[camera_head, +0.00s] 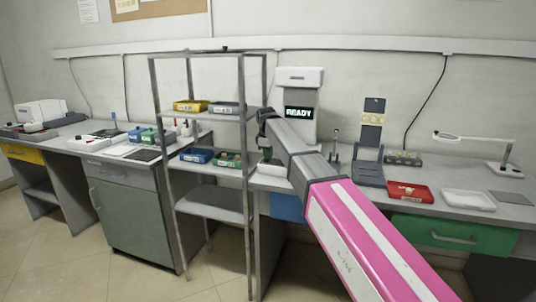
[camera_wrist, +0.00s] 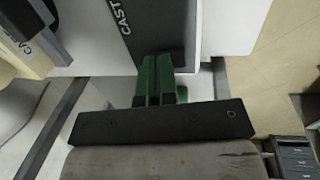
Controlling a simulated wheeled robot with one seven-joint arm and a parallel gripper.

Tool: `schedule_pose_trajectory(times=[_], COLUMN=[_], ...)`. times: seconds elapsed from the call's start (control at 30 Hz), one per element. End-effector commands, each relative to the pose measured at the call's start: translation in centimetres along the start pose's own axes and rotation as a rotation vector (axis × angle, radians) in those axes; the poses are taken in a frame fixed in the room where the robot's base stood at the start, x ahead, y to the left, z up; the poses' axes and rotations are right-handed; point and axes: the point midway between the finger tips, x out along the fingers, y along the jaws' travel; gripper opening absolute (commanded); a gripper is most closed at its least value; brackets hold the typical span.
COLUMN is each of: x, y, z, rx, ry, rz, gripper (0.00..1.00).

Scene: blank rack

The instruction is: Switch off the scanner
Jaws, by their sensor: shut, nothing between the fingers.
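A white upright machine (camera_head: 299,78) with a dark screen reading READY (camera_head: 299,113) stands on the right bench against the wall. It may be the scanner, but no label says so. Its lower part is partly hidden behind my grey and pink arm. My arm reaches up and left, ending between the metal rack and this machine. In the wrist view my gripper (camera_wrist: 161,64) has its green fingers shut together with nothing between them. The fingertips overlap the lower edge of a dark panel (camera_wrist: 150,25) lettered CAST; whether they touch is unclear. I see no switch clearly.
An open metal rack (camera_head: 155,110) with bins, including a yellow one (camera_head: 190,106) and a blue one (camera_head: 196,156), stands left of my arm. A red tray (camera_head: 410,192), white tray (camera_head: 468,200) and lamp (camera_head: 470,137) occupy the right bench. Floor is clear at lower left.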

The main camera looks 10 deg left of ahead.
Motion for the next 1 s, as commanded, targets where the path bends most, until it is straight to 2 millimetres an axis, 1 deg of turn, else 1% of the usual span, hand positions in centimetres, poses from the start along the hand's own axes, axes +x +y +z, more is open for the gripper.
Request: schedule_pose_trajectory(times=[0.07, 0.2, 0.33, 0.8, 1.0], x=[0.2, 1.1, 1.4, 1.7, 1.6], y=[0.1, 0.4, 0.6, 0.7, 0.2], z=[0.0, 0.0, 0.0, 0.1, 0.2], rx=[0.000, 0.000, 0.000, 0.001, 0.001], ry=[0.000, -0.001, -0.001, -0.003, -0.004], rz=[0.000, -0.001, -0.001, 0.001, 0.001], gripper=[0.00, 0.00, 0.00, 0.00, 0.00])
